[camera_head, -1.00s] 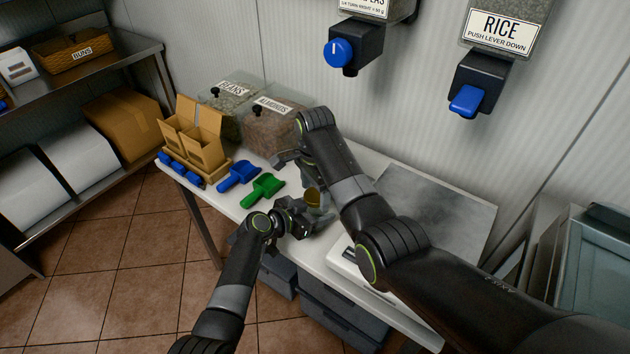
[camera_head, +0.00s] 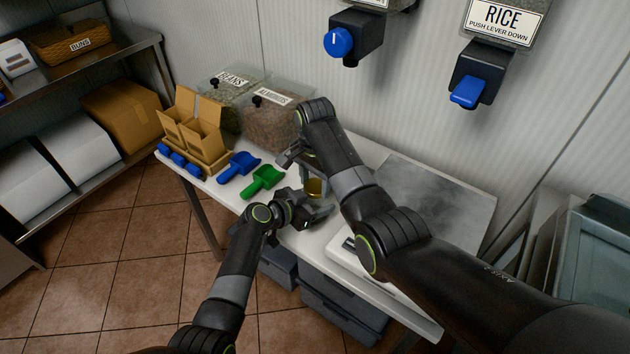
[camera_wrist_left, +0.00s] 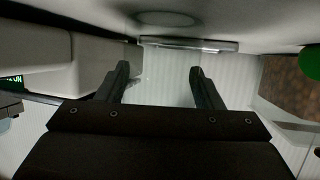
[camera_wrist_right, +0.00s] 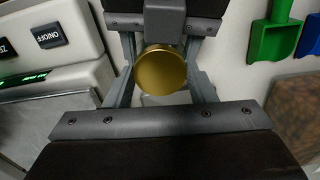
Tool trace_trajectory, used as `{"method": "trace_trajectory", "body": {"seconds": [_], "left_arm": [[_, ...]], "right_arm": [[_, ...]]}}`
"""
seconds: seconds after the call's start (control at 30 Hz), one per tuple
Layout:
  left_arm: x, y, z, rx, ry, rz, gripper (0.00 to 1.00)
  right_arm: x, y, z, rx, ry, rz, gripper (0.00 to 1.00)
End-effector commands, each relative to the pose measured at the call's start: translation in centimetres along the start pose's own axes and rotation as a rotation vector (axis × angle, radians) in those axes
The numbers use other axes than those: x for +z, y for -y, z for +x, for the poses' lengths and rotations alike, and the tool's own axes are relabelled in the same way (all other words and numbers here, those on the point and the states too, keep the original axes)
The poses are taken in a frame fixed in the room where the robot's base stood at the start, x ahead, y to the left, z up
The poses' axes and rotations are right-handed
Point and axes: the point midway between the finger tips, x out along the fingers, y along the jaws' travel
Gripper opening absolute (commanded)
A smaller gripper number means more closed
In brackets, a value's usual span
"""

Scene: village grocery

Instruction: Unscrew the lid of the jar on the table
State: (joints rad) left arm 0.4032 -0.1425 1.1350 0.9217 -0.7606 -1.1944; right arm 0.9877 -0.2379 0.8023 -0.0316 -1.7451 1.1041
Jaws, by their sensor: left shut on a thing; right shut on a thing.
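The jar's round gold lid (camera_head: 315,188) shows between my two grippers over the table; it also shows in the right wrist view (camera_wrist_right: 161,72). My right gripper (camera_wrist_right: 163,72) is shut on the lid from above, one finger on each side. My left gripper (camera_wrist_left: 160,75) is shut on the clear glass jar (camera_wrist_left: 165,90), reaching in from the side below the lid. The jar's body is mostly hidden in the head view. I cannot tell whether the lid is loose on the jar.
A green scoop (camera_head: 262,181) and a blue scoop (camera_head: 238,167) lie left of the jar. Bins of beans (camera_head: 228,108) and almonds (camera_head: 270,122) stand behind. A scale (camera_head: 345,262) with a metal plate (camera_head: 440,190) is close on the right.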

Motion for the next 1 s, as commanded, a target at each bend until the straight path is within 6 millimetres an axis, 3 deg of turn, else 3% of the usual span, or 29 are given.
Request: {"method": "trace_trajectory", "body": {"seconds": [0.33,0.77,0.8,0.93,1.0], "left_arm": [[0.03,-0.02,0.00,0.000,0.001,0.000,0.00],[0.03,-0.02,0.00,0.001,0.001,0.000,0.00],[0.03,-0.02,0.00,0.001,0.001,0.000,0.00],[0.03,-0.02,0.00,0.001,0.001,0.000,0.00],[0.03,-0.02,0.00,0.001,0.001,0.000,0.00]], "right_arm": [[-0.03,0.03,-0.08,-0.001,-0.001,-0.493,0.23],[-0.04,0.04,-0.09,-0.001,-0.002,-0.579,0.23],[-0.04,0.04,-0.09,-0.001,-0.002,-0.578,0.53],[-0.04,0.03,-0.09,-0.001,-0.001,-0.578,0.70],[-0.04,0.02,-0.08,-0.001,-0.001,-0.577,0.72]]}}
